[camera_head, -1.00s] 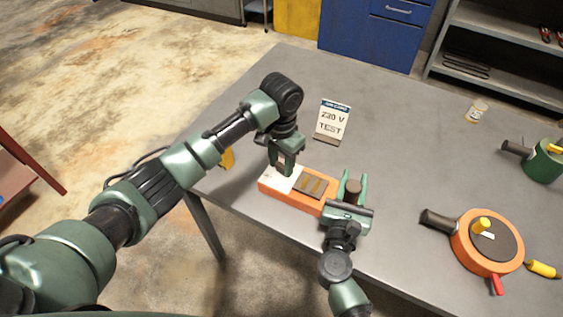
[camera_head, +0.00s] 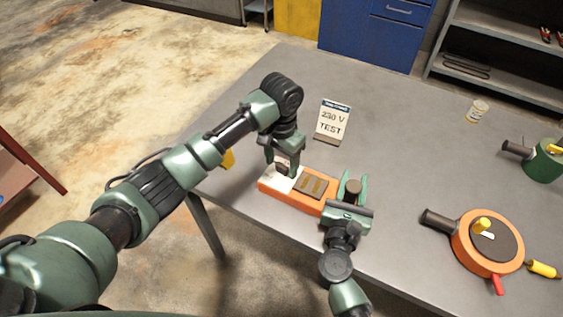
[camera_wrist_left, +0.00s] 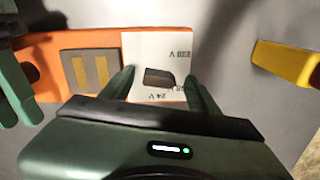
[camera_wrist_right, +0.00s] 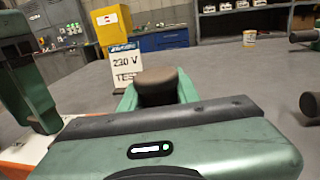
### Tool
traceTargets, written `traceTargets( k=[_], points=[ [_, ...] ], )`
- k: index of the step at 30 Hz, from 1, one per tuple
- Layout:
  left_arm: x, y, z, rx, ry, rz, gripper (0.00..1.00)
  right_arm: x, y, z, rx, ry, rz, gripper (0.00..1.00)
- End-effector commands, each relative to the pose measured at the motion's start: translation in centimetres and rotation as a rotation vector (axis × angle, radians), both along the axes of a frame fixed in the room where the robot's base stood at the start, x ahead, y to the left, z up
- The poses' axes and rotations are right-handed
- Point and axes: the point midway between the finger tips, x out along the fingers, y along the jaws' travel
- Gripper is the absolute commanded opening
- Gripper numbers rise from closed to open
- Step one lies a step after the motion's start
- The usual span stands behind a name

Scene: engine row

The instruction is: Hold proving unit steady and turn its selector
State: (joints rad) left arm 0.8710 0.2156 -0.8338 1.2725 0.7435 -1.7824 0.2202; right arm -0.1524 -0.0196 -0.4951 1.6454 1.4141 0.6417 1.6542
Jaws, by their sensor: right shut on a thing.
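The proving unit is a long orange box (camera_head: 296,201) near the table's front edge. It has a white plate, a brown-grey panel with tan bars, and a round dark brown post (camera_head: 353,187) at its right end. The dark selector knob (camera_wrist_left: 158,78) sits on the white plate, between upside-down "230 V" and "24 V" labels. My left gripper (camera_head: 284,174) points down over the plate; in the left wrist view its open fingers stand either side of the knob, with gaps. My right gripper (camera_head: 351,190) is shut on the post, which shows between its fingers in the right wrist view (camera_wrist_right: 156,86).
A "230 V TEST" sign (camera_head: 332,120) stands behind the unit. A yellow object (camera_head: 228,159) lies left of it. An orange round device (camera_head: 486,243), a green device (camera_head: 543,162) and a small jar (camera_head: 477,111) are to the right. The table behind is mostly clear.

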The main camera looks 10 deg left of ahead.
Motion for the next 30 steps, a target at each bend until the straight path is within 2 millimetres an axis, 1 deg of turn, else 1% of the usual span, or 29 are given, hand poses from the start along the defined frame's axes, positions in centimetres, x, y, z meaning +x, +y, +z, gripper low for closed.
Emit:
traceTargets(
  k=[4, 8, 15, 21, 25, 30],
  points=[
    [0.0, 0.0, 0.4, 0.000, 0.000, 0.000, 0.61, 0.0, 0.0, 0.1, 0.001, -0.002, 0.000, 0.00],
    [0.1, 0.0, 2.0, -0.001, -0.004, 0.001, 0.61, 0.0, 0.0, 0.1, 0.000, -0.002, 0.000, 0.00],
    [0.2, -0.1, 7.2, -0.002, -0.004, -0.001, 0.61, 0.0, 0.0, 0.1, 0.001, -0.002, 0.000, 0.00],
    [0.2, 0.1, 10.6, 0.001, -0.004, -0.001, 0.61, 0.0, 0.0, 0.1, 0.001, -0.002, 0.000, 0.00],
    [0.2, 0.1, 11.7, 0.000, -0.001, 0.000, 0.61, 0.0, 0.0, 0.1, 0.001, -0.003, 0.000, 0.00],
    [0.1, 0.0, 12.0, 0.000, 0.001, 0.000, 0.61, 0.0, 0.0, 0.1, 0.001, -0.002, 0.000, 0.00]
  ],
)
